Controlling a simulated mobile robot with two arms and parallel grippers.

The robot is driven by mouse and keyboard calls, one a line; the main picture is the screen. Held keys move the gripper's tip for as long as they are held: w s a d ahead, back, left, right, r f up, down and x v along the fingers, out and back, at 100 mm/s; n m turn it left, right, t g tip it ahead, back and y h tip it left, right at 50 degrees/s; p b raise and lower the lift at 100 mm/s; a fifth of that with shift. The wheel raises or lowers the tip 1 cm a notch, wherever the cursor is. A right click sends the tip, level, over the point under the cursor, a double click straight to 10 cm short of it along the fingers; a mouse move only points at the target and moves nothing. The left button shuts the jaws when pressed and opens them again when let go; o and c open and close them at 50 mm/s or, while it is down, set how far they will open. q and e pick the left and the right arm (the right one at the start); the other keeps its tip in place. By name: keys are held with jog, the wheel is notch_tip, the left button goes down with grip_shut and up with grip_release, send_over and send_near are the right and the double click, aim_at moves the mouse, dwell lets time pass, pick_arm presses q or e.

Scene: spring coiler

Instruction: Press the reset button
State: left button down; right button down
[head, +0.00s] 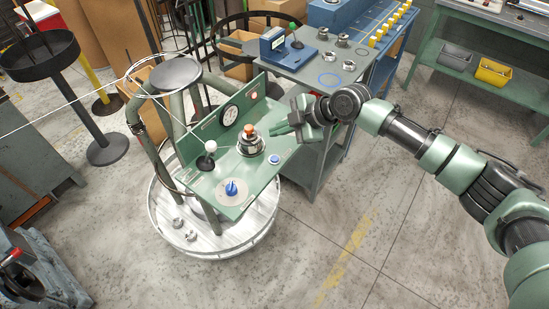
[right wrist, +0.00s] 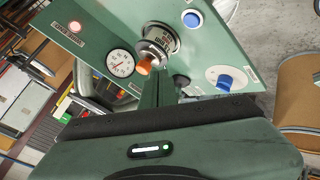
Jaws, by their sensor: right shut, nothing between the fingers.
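The green control panel (head: 222,172) bears a round blue button (head: 274,159) near its right edge; the button also shows in the right wrist view (right wrist: 192,19). Its label is too small to read, so I cannot tell for sure that it is the reset button. My right gripper (head: 277,130) is shut and empty, just right of the panel and beyond the blue button, apart from the button. In the right wrist view its fingers point toward the orange-topped knob (right wrist: 145,66). My left gripper is not in view.
The panel also has a blue rotary knob (head: 231,188), a white-topped lever (head: 209,147), a gauge (head: 229,115) and a lit indicator (head: 253,95). A round white base (head: 215,240) stands below. A grey-topped bench (head: 315,70) is behind. The floor at right front is clear.

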jog(key=b, duration=0.4)
send_over(278, 159)
notch_tip(278, 159, down, 7)
jog(key=shift+f, duration=0.1)
jog(key=shift+f+b, duration=0.6)
jog(key=shift+b, duration=0.1)
dwell(1.2)
jog(key=shift+a+f+b, duration=0.1)
jog(key=shift+f+b, duration=0.3)
jog(key=shift+b, duration=0.1)
jog(key=shift+f+b, duration=0.4)
jog(key=shift+b, duration=0.05)
dwell(0.4)
jog(key=shift+r, duration=0.1)
jog(key=shift+r+p, duration=0.45)
jog(key=shift+r, duration=0.3)
